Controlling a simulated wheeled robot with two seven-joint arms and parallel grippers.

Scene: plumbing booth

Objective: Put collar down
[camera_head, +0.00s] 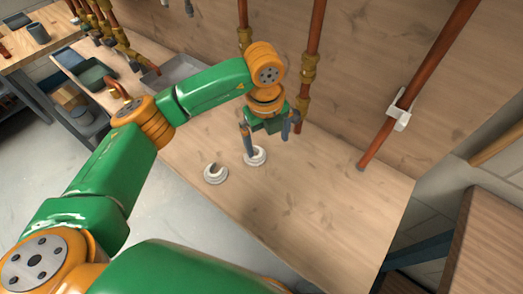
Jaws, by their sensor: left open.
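Two white ring-shaped collars lie on the wooden bench (340,190). One collar (216,175) lies nearer to me, to the left. The other collar (260,158) is a little farther back, and one finger of my left gripper (268,146) partly covers it. My left gripper points down over the bench with its jaws apart and nothing visible between them. Its left finger is right at the farther collar; I cannot tell whether it touches it. My right gripper is out of view.
Copper pipes with brass fittings (309,68) stand close behind my left gripper. A slanted copper pipe (430,75) is held in a white clip (399,118) at the right. Grey trays (97,76) lie at the far left. The bench's right part is clear.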

